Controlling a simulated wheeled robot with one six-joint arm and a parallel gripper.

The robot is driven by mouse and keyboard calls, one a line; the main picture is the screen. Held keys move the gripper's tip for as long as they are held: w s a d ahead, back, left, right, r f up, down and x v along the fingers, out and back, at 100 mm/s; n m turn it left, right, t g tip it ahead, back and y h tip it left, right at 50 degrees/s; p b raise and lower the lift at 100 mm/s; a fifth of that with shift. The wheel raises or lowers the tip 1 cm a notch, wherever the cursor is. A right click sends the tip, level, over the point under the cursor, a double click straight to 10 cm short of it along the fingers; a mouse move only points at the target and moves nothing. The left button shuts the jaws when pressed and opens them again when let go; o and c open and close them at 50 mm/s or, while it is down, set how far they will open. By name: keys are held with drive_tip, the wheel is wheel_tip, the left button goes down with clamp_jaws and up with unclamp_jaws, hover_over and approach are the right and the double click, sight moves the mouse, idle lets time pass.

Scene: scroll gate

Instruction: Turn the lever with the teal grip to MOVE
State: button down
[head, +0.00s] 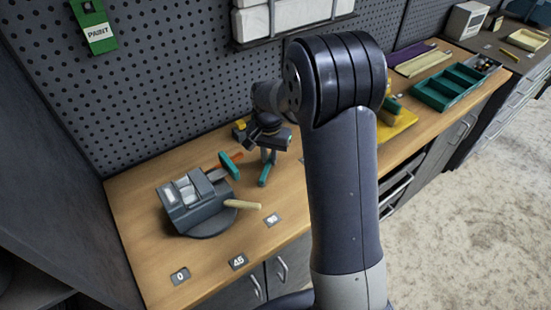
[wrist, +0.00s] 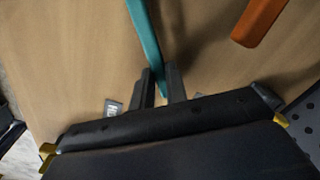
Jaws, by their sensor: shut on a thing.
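My gripper (wrist: 162,88) is shut on a long teal bar (wrist: 148,35), which looks like the teal grip. The bar runs between the two dark fingertips and out of the top of the wrist view. In the head view my gripper hangs over the bench, and a teal piece (head: 264,174) shows just below it. The lever's pivot is not clear in either view. A small tag (wrist: 113,107) lies left of the fingers in the wrist view; its lettering is too small to read surely, and I cannot make out the word MOVE.
A grey vise-like device (head: 185,205) with a cream handle (head: 242,204) stands left of my gripper. Another teal block (head: 229,166) is beside it. An orange bar (wrist: 258,22) shows near the gripper. Tags 0 (head: 180,276) and 45 (head: 238,262) lie along the front edge. A pegboard rises behind.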

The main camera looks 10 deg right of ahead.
drive_tip(key=n, duration=0.1)
drive_tip(key=a+n, duration=0.1)
drive_tip(key=shift+w+a+n, duration=0.3)
drive_tip(key=shift+w, duration=0.1)
drive_tip(key=shift+w+a+n, duration=0.1)
drive_tip(key=shift+a+n, duration=0.75)
drive_tip(key=shift+n, duration=0.55)
drive_tip(key=c, duration=1.4)
unclamp_jaws()
drive_tip(key=shift+r, duration=0.1)
wheel_tip(320, 180, up, 11)
drive_tip(key=b, duration=0.1)
drive_tip(key=shift+f, duration=0.2)
